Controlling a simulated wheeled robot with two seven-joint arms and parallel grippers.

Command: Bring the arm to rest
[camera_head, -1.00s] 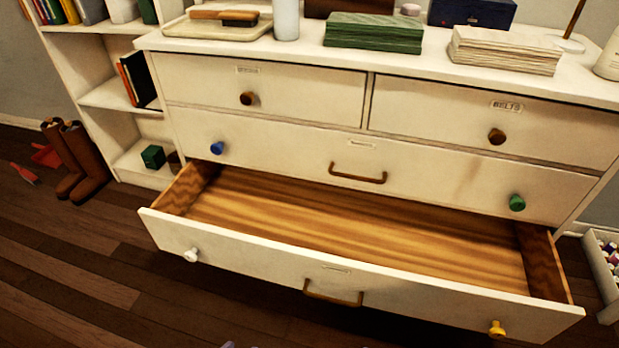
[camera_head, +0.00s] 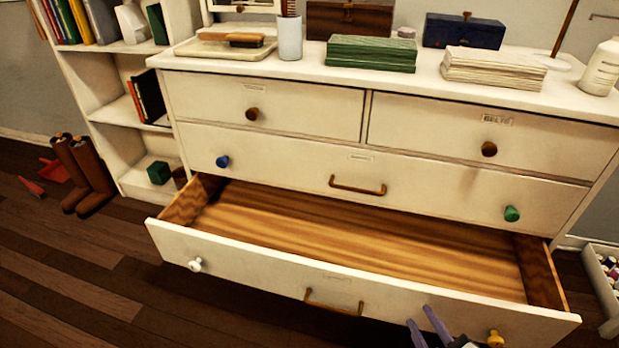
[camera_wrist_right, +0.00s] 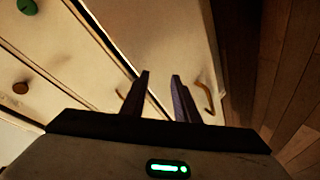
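My right gripper (camera_head: 421,316) shows at the bottom of the head view, its two dark purple-grey fingers pointing up in front of the open drawer's front, near the yellow knob (camera_head: 495,339). In the right wrist view the fingers (camera_wrist_right: 160,76) stand apart with nothing between them, so it is open and empty. The rest of the right arm is hidden below the head view. My left gripper is in neither view. The white dresser's bottom drawer (camera_head: 250,265) is pulled out and its wooden inside is empty.
The dresser top holds a green stack (camera_head: 371,54), a white stack (camera_head: 493,67), a blue box (camera_head: 463,31) and a tray (camera_head: 190,46). A bookshelf (camera_head: 110,115) and brown boots (camera_head: 84,175) stand left. A bin (camera_head: 603,290) is at right. Floor at lower left is clear.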

